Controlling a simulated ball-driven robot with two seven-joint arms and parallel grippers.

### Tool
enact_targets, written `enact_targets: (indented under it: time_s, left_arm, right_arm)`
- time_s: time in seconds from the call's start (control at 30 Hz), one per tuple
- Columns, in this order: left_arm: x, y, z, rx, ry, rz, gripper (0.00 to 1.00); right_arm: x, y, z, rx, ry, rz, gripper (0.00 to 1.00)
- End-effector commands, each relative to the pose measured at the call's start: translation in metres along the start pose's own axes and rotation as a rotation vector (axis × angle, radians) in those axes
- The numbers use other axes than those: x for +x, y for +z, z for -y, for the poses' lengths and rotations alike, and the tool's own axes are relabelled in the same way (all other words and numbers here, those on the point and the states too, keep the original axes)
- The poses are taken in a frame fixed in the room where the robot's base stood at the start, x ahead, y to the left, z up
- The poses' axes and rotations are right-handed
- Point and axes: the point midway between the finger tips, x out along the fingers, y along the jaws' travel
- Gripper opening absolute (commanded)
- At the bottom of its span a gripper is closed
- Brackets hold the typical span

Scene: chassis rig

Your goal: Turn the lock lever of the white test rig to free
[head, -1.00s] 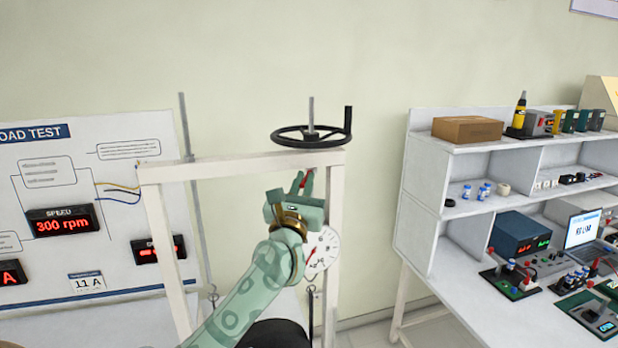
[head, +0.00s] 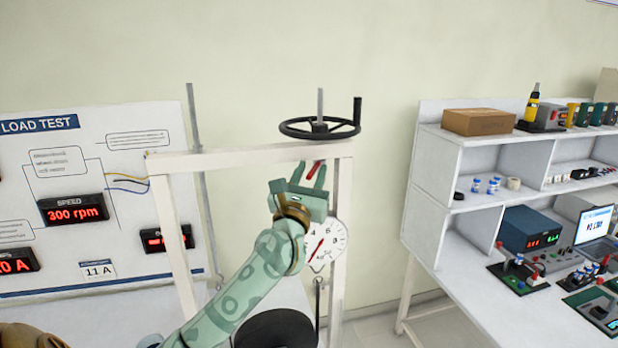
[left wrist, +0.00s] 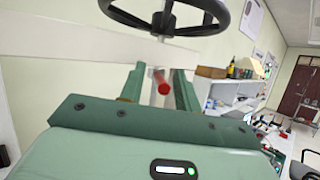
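The white test rig (head: 250,155) is a frame with a black handwheel (head: 320,127) on top and a round dial gauge (head: 326,244) on its right post. A short red lever (head: 314,170) shows just below the top beam, near the right post. My left gripper (head: 309,173) is open in front of the beam, with its fingers up beside the lever. In the left wrist view the lever's red end (left wrist: 161,82) stands between the two separated fingers. I cannot tell whether either finger touches it. My right gripper is not in view.
A load test board (head: 95,200) with red displays stands at the left. A white bench with shelves (head: 440,190) stands at the right, carrying instruments, a cardboard box (head: 478,121) and a laptop (head: 594,232). A black drum (head: 275,330) sits low inside the frame.

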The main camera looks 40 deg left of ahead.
Motion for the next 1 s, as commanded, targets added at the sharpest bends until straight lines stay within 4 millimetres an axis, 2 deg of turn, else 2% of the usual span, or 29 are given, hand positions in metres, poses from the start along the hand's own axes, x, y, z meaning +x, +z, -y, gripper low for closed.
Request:
enact_targets:
  time_s: [0.17,0.27,0.5,0.7,0.83,1.0]
  left_arm:
    - [-0.016,-0.003,0.0,0.001,-0.001,-0.002,0.33]
    - [-0.037,-0.004,0.001,0.0,-0.002,-0.003,0.33]
    - [-0.104,-0.006,0.001,-0.001,-0.003,-0.004,0.33]
    - [-0.145,-0.004,0.0,-0.001,-0.001,-0.002,0.33]
    - [-0.158,-0.004,0.0,-0.001,0.0,-0.003,0.33]
    - [-0.162,-0.001,-0.001,-0.001,0.001,0.0,0.33]
  right_arm:
    - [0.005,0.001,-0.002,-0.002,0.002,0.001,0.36]
    - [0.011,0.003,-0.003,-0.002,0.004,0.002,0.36]
    - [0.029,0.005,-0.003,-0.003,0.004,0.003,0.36]
    - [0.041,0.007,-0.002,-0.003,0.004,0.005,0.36]
    - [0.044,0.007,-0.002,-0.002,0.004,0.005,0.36]
    - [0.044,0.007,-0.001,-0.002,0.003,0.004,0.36]
